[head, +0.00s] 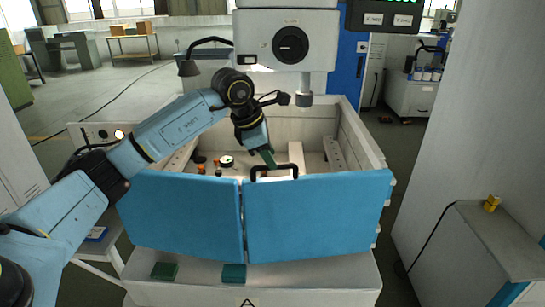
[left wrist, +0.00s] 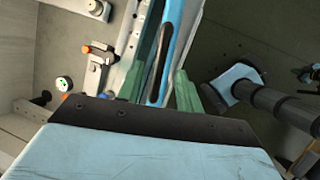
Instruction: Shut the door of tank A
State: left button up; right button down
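The tank (head: 350,135) is a pale open box with two blue door panels across its front, a left panel (head: 185,215) and a right panel (head: 315,215), with a narrow gap between them. A black handle (head: 274,168) rises at the top of the right panel, near the gap. My left gripper (head: 268,158) reaches down to this handle from above. In the left wrist view its green fingers (left wrist: 157,88) stand apart, with the black handle (left wrist: 160,60) and a blue edge between them; I see no clear grip. My right gripper is out of view.
Small fittings (head: 226,161) lie inside the tank. The machine head (head: 288,42) hangs above it, close to my left arm. Green pads (head: 234,273) sit on the front ledge. A grey cabinet (head: 490,240) with a yellow block stands at the right.

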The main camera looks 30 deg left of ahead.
pick_arm(q)
jog(key=shift+x, duration=1.3)
grip_shut()
